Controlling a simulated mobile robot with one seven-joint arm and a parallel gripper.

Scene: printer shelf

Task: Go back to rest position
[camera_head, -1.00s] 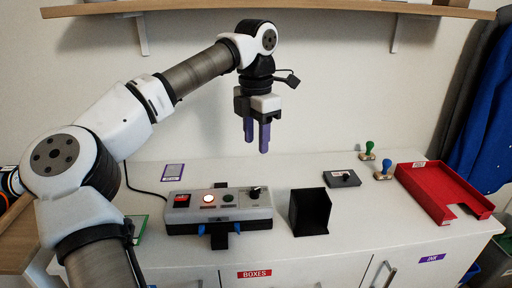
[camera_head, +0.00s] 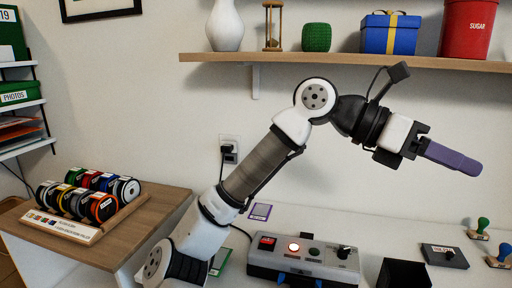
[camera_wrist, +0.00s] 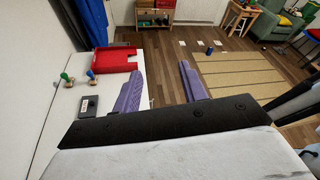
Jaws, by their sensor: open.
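My gripper (camera_head: 452,158) is raised in the air in the head view, right of the middle, below the wall shelf and above the white counter. It points to the right and slightly down. Its purple fingers also show in the wrist view (camera_wrist: 162,92), spread apart with nothing between them; the floor shows through the gap. In the head view the fingers overlap. My arm rises from the lower left and bends at the elbow near the shelf's height.
The wall shelf (camera_head: 290,63) is close above my arm, bearing a vase, hourglass, gift box and sugar tin. Below are a button box (camera_head: 300,262), a black bin (camera_head: 404,273), an ink pad (camera_head: 445,256) and stamps. Spools (camera_head: 88,195) stand left. A red tray (camera_wrist: 114,60) shows in the wrist view.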

